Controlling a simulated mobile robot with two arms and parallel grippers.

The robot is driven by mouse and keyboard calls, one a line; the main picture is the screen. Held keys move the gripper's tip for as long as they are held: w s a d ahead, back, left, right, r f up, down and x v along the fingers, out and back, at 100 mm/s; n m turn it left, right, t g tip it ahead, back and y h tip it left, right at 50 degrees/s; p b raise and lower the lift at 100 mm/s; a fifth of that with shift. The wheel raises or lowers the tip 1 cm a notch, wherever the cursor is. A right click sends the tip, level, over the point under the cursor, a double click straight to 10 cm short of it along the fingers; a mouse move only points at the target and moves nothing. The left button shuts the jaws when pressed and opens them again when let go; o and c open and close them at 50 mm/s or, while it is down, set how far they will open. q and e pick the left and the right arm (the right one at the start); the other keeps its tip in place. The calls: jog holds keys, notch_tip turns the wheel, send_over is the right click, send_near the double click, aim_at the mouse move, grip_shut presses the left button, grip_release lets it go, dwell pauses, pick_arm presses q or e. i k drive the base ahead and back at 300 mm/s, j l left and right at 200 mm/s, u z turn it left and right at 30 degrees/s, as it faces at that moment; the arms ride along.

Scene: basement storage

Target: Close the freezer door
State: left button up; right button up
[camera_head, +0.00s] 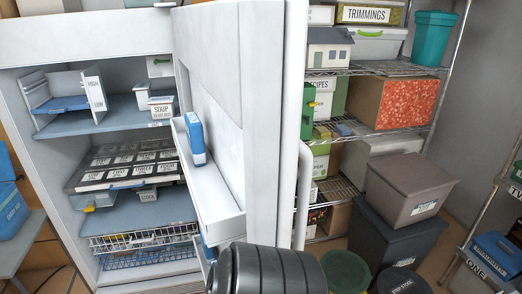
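The white freezer (85,36) stands at the left with its inside exposed. Its door (264,110) is wide open, swung out to the right of the compartment and seen nearly edge-on. A long white vertical handle (303,195) is on the door's right side. The door's inner shelf (215,205) holds a blue box (194,138). Shelves inside hold labelled tubs, such as a soup tub (162,108), and a rack of dark trays (125,165). Neither of my grippers is in view.
A dark ribbed rounded shape (265,270) hides the door's lower end; I cannot tell what it is. Wire shelving (395,69) stands behind the door at right. Stacked dark bins (390,240) and a green round lid (345,270) stand on the floor right of the door.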

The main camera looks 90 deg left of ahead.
aim_at(240, 64)
jog(key=i+u, duration=0.15)
jog(key=u, duration=0.25)
jog(key=i+u, duration=0.15)
jog(key=u, duration=0.3)
jog(key=i+l+u, duration=0.1)
jog(key=u, duration=0.3)
jog(key=i+l+u, duration=0.1)
jog(key=u, duration=0.35)
jog(key=i+l+u, duration=0.1)
jog(key=u, duration=0.3)
jog(key=i+l+u, duration=0.1)
jog(key=u, duration=0.35)
jog(key=i+l+u, duration=0.2)
jog(key=u, duration=0.2)
jog(key=i+l+u, duration=0.1)
jog(key=l+u, duration=0.15)
jog(key=u, duration=0.2)
jog(key=l+u, duration=0.25)
jog(key=u, duration=0.2)
jog(key=i+l+u, duration=0.1)
jog(key=l+u, duration=0.15)
jog(key=u, duration=0.15)
